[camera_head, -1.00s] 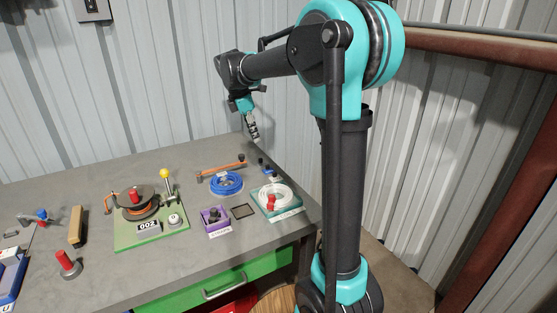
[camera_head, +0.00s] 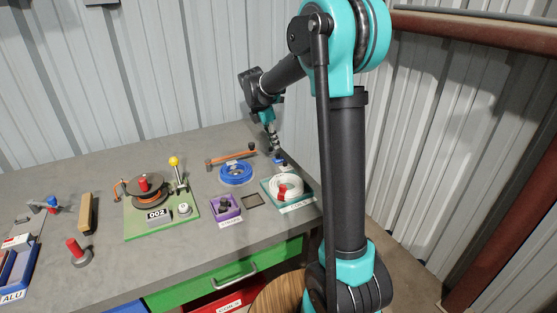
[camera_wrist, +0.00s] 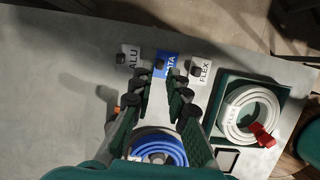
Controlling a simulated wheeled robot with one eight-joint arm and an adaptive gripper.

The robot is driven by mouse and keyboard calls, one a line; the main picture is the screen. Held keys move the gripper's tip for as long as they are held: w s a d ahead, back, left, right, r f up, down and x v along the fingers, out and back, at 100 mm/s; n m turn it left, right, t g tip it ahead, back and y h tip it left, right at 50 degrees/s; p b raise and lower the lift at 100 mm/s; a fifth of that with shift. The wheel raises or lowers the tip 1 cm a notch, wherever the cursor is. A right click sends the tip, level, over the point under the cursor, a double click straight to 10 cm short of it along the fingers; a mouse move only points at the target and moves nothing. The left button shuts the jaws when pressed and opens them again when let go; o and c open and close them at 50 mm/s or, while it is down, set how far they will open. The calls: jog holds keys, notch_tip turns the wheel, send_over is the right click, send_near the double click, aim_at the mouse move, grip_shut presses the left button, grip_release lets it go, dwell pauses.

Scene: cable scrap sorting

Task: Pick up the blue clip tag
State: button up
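The blue clip tag (camera_wrist: 168,64), lettered "DATA" in part, lies on the table between two white tags in the wrist view. It has a dark clip on it. In the head view the blue tag (camera_head: 279,159) is a small patch at the table's back right, partly hidden by the gripper. My gripper (camera_wrist: 157,84) is open and empty, pointing down, with its fingertips just short of the blue tag in the wrist view. In the head view my gripper (camera_head: 275,149) is right over the tags. I cannot tell the exact height gap.
A white "ALU" tag (camera_wrist: 129,60) and a white "FLEX" tag (camera_wrist: 201,72) flank the blue one closely. The table edge is close on the right.

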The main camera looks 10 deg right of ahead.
aim_at(277, 155)
jog(key=shift+x, duration=2.6)
jog(key=shift+s+a, duration=0.1)
jog(key=shift+a, duration=0.05)
jog(key=shift+c, duration=0.6)
grip_shut()
